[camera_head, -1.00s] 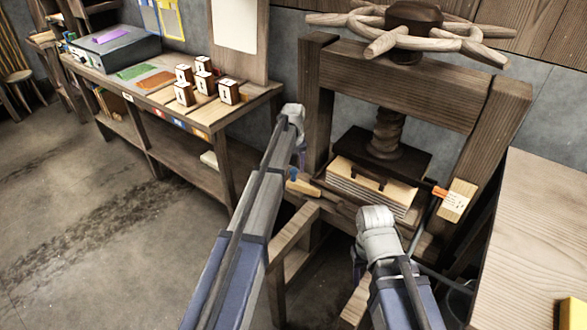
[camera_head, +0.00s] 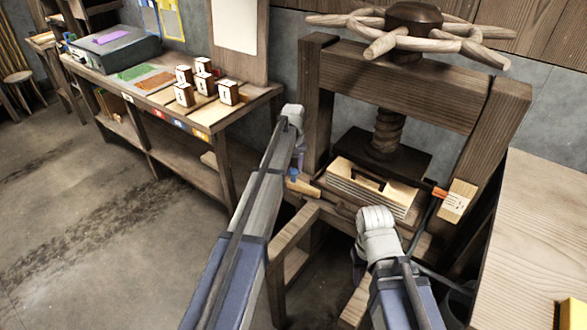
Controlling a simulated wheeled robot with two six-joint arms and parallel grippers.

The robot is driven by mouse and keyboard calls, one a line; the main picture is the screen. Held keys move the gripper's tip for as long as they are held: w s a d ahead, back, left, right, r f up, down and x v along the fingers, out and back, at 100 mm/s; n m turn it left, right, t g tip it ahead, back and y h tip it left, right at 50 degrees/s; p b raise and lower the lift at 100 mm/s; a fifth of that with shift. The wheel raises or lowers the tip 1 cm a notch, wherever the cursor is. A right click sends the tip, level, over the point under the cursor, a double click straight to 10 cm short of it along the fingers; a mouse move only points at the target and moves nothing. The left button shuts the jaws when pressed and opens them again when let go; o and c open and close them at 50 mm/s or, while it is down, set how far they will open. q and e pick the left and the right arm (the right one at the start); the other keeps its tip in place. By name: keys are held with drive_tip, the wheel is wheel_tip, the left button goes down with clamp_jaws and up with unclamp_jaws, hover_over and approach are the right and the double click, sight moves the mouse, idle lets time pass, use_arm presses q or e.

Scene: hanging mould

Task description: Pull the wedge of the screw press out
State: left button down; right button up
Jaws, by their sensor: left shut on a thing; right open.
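The screw press (camera_head: 415,85) stands at the right, with a wooden frame, a thick screw and a dark pressing plate (camera_head: 385,150) over a stack of pale boards (camera_head: 372,188). A tan wooden piece with a blue band (camera_head: 303,187), which looks like the wedge, sticks out at the press's left side. My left gripper (camera_head: 297,166) is shut on it near the blue band; the jaws are mostly hidden by my arm. My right gripper (camera_head: 360,268) is open, low in front of the press, partly hidden by its own wrist; it appears empty.
An orange-ended piece (camera_head: 440,192) and a pale wooden block (camera_head: 459,201) are at the press's right post. A table (camera_head: 535,230) stands at the right. A bench (camera_head: 215,122) with several small blocks is behind left. The floor at left is clear.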

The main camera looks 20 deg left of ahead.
use_arm(q)
drive_tip(key=shift+a, duration=0.1)
idle(0.5)
drive_tip(key=w+a, duration=0.2)
drive_tip(key=a, duration=0.4)
drive_tip(key=shift+w+a, duration=0.2)
drive_tip(key=shift+w, duration=0.05)
drive_tip(key=shift+c, duration=2.3)
unclamp_jaws()
wheel_tip(320, 180, up, 8)
drive_tip(key=p, duration=0.8)
drive_tip(key=shift+s+f, duration=0.1)
drive_tip(key=shift+f, duration=0.05)
